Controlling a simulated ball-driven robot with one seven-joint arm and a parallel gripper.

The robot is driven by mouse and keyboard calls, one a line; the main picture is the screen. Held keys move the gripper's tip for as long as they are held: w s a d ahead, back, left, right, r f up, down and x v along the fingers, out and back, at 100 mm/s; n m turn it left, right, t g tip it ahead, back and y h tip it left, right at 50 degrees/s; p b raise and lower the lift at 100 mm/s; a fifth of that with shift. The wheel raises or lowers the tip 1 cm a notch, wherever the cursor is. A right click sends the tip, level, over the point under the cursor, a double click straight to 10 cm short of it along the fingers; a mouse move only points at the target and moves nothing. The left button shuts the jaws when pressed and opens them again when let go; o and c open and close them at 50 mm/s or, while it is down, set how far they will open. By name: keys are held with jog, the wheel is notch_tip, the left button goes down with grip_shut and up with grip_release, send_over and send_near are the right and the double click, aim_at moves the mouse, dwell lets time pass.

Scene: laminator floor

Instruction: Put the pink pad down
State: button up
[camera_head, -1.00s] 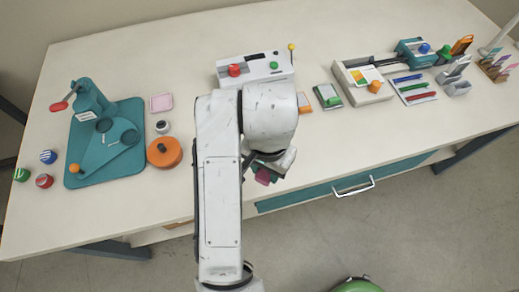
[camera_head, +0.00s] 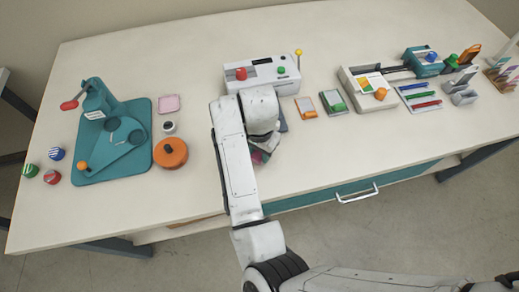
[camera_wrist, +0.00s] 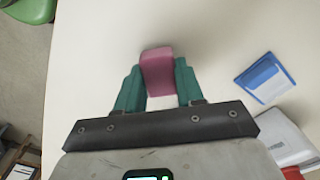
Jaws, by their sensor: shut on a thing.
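The pink pad (camera_wrist: 157,72) is between the two teal fingers of my gripper (camera_wrist: 159,88) in the wrist view. My gripper is shut on it, and its outer end sticks out past the fingertips. Bare tabletop shows around it; I cannot tell whether the pad touches the table. In the head view my gripper (camera_head: 260,153) is over the front middle of the table, mostly hidden by my arm, with a bit of the pink pad (camera_head: 257,158) showing below it. A separate pale pink square (camera_head: 169,104) lies at the left beside the teal press.
The cream table (camera_head: 345,145) is clear right of my gripper. A teal press (camera_head: 135,150) and orange disc (camera_head: 170,153) stand left. A white machine (camera_head: 262,76) with red and green knobs stands behind. A blue pad (camera_wrist: 264,78) lies near my gripper.

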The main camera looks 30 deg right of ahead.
jog(key=shift+f, duration=0.35)
jog(key=shift+f, duration=0.1)
jog(key=o, duration=1)
notch_tip(320, 180, up, 12)
jog(key=shift+r+b, duration=0.15)
jog(key=shift+b, duration=0.15)
jog(key=shift+d, duration=0.1)
